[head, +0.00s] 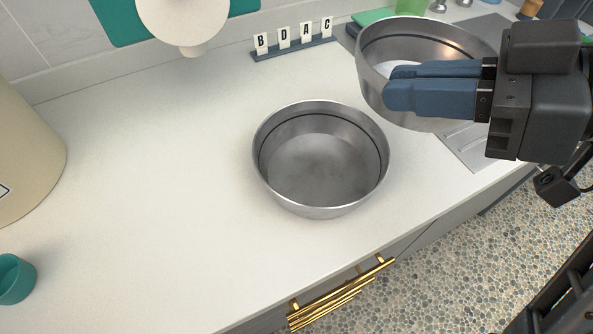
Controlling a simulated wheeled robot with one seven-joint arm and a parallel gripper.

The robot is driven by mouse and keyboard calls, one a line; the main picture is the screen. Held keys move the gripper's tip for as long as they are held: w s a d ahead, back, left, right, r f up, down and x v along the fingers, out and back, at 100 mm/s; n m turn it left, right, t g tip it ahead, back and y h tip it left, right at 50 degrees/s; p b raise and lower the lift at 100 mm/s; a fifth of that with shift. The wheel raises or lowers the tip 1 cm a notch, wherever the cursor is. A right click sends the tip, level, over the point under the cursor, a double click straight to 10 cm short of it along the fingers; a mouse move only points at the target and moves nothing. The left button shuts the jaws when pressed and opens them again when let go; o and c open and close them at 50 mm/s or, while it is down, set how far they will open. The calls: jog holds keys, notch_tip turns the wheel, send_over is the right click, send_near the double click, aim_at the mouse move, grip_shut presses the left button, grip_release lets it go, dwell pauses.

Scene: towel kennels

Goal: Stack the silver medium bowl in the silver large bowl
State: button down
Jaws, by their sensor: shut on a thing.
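A silver bowl (425,42), which I take to be the medium one, is at the upper right, partly hidden behind my gripper (392,84). My gripper's blue fingers are shut on its near wall. It seems to be held above the counter, but its underside is mostly hidden. Another silver bowl (320,170), which I take to be the large one, stands upright and empty on the white counter, left of and nearer than the held bowl. The two bowls are apart. A dark line runs inside each bowl's rim.
A letter rack (292,48) stands by the wall. A teal cup (14,278) and a cream container (25,155) are at left. Gold handles (340,293) stick out below the counter's front edge. Counter (150,190) left of the standing bowl is clear.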

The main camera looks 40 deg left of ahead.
jog(key=shift+s+a+f, duration=1.15)
jog(key=shift+s+f, duration=0.2)
jog(key=shift+f, duration=0.4)
jog(key=shift+s+a+f, duration=1.15)
jog(key=shift+s+f, duration=0.2)
jog(key=shift+f, duration=0.35)
jog(key=shift+s+a+f, duration=1.15)
jog(key=shift+s+f, duration=0.2)
jog(key=shift+f, duration=0.4)
jog(key=shift+f, duration=0.1)
jog(key=shift+f, duration=0.45)
jog(key=shift+f, duration=0.1)
jog(key=c, duration=1.2)
grip_release()
